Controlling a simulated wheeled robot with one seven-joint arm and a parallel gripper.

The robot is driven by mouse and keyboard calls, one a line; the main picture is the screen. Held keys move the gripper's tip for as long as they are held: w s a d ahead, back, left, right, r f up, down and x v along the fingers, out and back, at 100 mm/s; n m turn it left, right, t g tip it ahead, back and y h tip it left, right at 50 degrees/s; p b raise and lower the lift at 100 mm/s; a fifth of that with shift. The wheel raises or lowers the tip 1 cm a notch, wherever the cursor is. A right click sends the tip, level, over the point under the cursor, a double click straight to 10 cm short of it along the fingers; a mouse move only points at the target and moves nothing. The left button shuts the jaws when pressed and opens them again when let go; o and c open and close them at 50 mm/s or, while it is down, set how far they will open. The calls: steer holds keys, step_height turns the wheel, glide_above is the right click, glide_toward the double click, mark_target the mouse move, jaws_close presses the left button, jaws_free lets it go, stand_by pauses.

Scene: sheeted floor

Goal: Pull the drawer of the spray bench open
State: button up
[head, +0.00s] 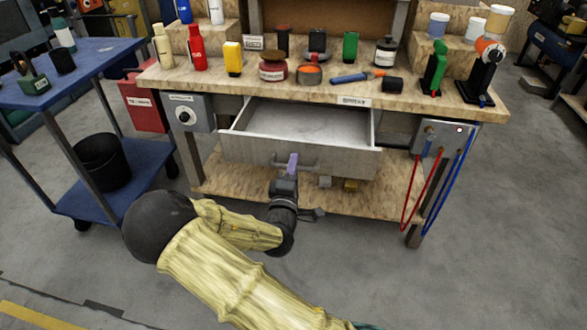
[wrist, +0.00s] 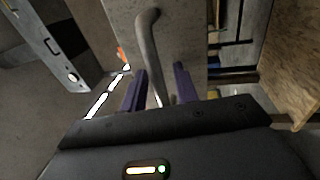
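The spray bench (head: 420,98) has its drawer (head: 250,151) pulled out, and the pale, empty inside shows. The drawer's grey bar handle (head: 310,164) is on its front. My gripper (head: 292,163) is at the handle, its purple fingers partly covering it. In the wrist view, the curved handle (wrist: 147,40) runs between the two fingers of my gripper (wrist: 160,88). The fingers stand apart, with gaps beside the bar, so they look open around it. Whether either finger touches the handle is hard to tell.
Bottles, jars and tools crowd the bench top. A grey control box (head: 188,113) is left of the drawer. A panel (head: 440,136) with red and blue hoses hangs at right. A blue cart (head: 95,45) with a black bin (head: 100,163) stands at left. The floor in front is clear.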

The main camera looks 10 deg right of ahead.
steer(key=p+v, duration=0.2)
steer(key=v, duration=1.5)
steer(key=shift+s, duration=0.2)
steer(key=shift+a+f, duration=0.1)
